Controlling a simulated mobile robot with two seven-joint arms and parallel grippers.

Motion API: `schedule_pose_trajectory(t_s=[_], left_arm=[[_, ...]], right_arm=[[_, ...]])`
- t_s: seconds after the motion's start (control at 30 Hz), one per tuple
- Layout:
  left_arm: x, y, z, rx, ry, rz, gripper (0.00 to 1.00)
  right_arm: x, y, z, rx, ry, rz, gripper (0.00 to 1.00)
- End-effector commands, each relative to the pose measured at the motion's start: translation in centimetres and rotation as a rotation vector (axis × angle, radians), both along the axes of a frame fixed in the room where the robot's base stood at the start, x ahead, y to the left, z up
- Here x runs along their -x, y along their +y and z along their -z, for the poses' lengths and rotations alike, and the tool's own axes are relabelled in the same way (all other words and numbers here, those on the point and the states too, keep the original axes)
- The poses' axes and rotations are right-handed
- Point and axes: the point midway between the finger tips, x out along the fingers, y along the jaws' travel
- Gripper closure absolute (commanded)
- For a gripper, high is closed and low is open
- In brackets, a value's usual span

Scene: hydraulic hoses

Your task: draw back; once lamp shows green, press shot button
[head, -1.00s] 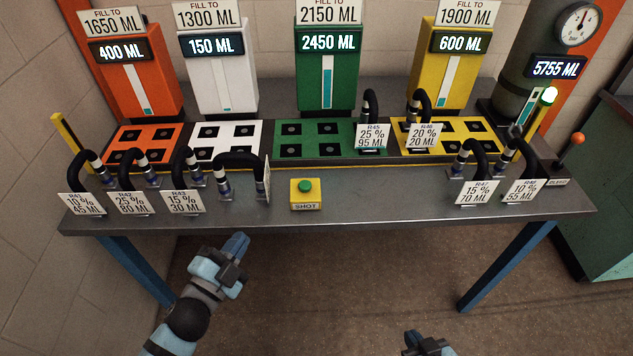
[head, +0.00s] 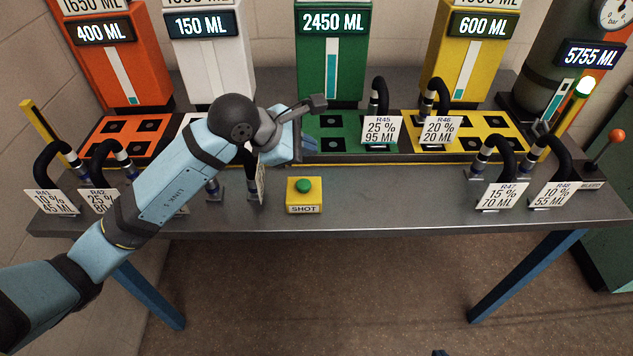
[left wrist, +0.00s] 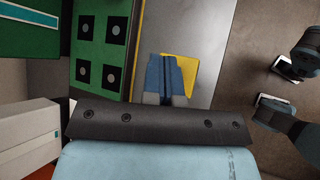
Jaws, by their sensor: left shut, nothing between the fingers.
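The shot button (head: 304,186) is a green cap on a yellow box (head: 312,197) labelled SHOT, near the table's front edge. My left gripper (head: 307,146) is shut and empty, above the table behind the button in the head view. In the left wrist view the shut fingers (left wrist: 167,72) cover part of the yellow box (left wrist: 192,72) and hide its button. Only a small tip of my right gripper (head: 440,352) shows at the bottom edge; its jaws cannot be made out.
Black hoses with tags stand on the table (head: 400,195) at both sides; my left arm hides some. Orange, white, green (head: 331,60) and yellow tanks stand behind the socket plates. A red-knobbed lever (head: 617,136) is at the right. The table front around the button is clear.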

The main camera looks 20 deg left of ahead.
Motion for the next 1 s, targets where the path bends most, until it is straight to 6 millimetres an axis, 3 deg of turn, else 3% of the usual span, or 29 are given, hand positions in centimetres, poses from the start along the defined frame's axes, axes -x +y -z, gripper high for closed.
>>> schedule_pose_trajectory(t_s=[0.17, 0.57, 0.77, 1.0], left_arm=[[-0.9, 1.3, -0.5, -0.089, -0.044, -0.023, 1.00], [-0.9, 1.3, -0.3, -0.089, -0.044, -0.024, 1.00], [-0.8, 1.2, 1.0, -0.088, -0.041, -0.024, 1.00], [-0.8, 1.2, 4.2, -0.087, -0.039, -0.025, 1.00]], right_arm=[[0.0, 0.0, 0.2, -0.001, 0.001, 0.000, 1.00], [0.0, 0.0, 0.3, -0.001, 0.000, 0.000, 1.00], [0.0, 0.1, 0.9, -0.003, 0.006, 0.002, 1.00], [0.0, 0.1, 2.3, -0.012, 0.017, 0.007, 1.00]])
